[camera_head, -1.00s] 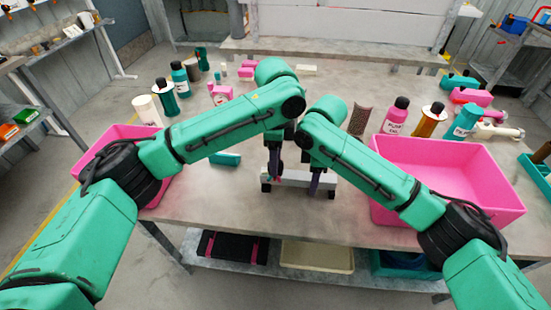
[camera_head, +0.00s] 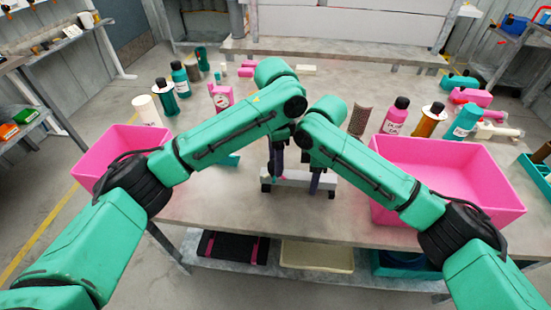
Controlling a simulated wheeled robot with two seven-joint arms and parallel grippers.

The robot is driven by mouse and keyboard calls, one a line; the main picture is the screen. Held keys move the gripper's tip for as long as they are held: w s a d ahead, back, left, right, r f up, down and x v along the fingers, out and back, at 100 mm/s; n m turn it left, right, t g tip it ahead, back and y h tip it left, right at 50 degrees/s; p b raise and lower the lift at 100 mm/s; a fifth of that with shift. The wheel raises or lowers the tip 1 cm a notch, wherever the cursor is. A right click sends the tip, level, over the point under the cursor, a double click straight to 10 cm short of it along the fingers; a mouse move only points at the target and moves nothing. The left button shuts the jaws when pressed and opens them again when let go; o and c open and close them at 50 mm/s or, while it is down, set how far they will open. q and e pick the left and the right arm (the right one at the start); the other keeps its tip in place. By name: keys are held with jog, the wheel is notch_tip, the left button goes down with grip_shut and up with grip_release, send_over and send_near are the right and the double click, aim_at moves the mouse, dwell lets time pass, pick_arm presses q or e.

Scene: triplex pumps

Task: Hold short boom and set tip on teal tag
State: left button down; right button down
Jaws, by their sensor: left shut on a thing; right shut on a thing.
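A short pale bar (camera_head: 298,179) with dark blocks near its ends lies crosswise near the table's front edge; I take it for the short boom. My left gripper (camera_head: 278,172) points down at the bar's left part and appears shut on it, with a small pink bit at its fingertips. My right gripper (camera_head: 315,184) points down at the bar's right part and appears shut on it. The finger contacts are small and partly hidden by my wrists. A flat teal piece (camera_head: 232,161) lies left of the bar, partly behind my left arm; I cannot tell if it is the tag.
Pink bins stand at the table's left (camera_head: 104,150) and right (camera_head: 450,190). Bottles, among them a pink one (camera_head: 394,119) and a teal one (camera_head: 179,74), stand farther back. A brown perforated piece (camera_head: 359,119) stands right of my wrists.

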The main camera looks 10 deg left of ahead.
pick_arm(q)
jog(key=shift+c, duration=1.4)
grip_release()
jog(key=shift+r, duration=0.15)
notch_tip(320, 180, up, 12)
pick_arm(e)
jog(key=shift+c, duration=2)
grip_release()
